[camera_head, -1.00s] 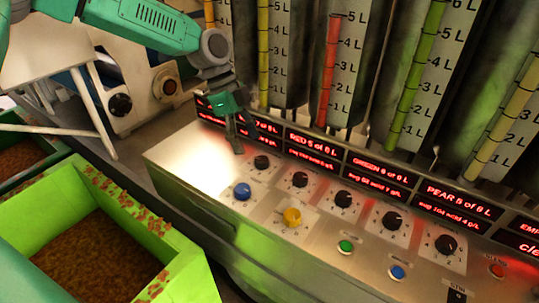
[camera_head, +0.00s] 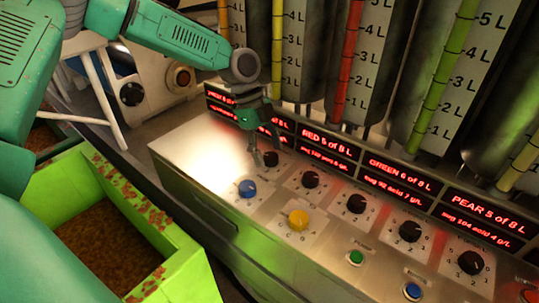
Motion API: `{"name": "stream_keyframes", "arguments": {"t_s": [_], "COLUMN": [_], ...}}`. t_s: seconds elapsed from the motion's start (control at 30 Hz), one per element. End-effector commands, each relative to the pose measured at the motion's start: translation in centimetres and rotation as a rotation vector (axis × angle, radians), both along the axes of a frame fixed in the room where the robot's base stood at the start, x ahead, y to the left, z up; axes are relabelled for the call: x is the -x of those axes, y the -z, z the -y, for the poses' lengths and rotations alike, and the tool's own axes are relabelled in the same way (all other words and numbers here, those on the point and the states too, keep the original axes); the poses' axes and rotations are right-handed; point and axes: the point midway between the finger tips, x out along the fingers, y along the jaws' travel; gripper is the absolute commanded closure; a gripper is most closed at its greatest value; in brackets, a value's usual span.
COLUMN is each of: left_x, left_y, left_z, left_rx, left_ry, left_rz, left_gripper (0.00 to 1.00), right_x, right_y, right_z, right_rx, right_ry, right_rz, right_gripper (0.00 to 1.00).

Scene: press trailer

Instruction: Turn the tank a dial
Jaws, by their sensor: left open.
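A row of black dials runs along the top of the metal control panel (camera_head: 190,150). The leftmost black dial (camera_head: 271,159), below the leftmost display, is probably the tank a dial; its lettering is too small to read. My left gripper (camera_head: 265,153) points down at this dial from above. Its fingers are apart, one just left of the dial and the other behind it. Whether they touch the knob I cannot tell. My right gripper is not in view.
More black dials (camera_head: 310,180) continue to the right. A blue knob (camera_head: 247,188) and a yellow knob (camera_head: 299,219) sit in front. Graduated tanks (camera_head: 300,50) and red-lettered displays (camera_head: 326,143) stand behind. A green bin (camera_head: 185,270) is at lower left.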

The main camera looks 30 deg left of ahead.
Motion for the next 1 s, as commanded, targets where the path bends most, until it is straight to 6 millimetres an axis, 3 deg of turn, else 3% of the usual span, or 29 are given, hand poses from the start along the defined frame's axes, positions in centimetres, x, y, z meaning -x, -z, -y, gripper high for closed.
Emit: {"name": "stream_keyframes", "arguments": {"t_s": [0.13,0.43,0.57,1.0], "left_x": [-0.01,0.0,-0.01,-0.04], "left_y": [0.98,1.17,1.17,1.03], "left_z": [0.4,0.25,0.25,0.25], "left_rx": [0.0,0.002,0.002,0.0], "left_ry": [0.0,0.0,0.0,-0.055], "left_rz": [0.0,0.001,0.001,0.0], "left_gripper": [0.46,0.46,0.92,0.95], "right_x": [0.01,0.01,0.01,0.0], "right_y": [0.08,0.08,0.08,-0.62], "right_z": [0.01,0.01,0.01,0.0], "right_rx": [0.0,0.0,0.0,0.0], "right_ry": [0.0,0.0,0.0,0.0], "right_rz": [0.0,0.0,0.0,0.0], "right_gripper": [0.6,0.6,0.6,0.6]}}
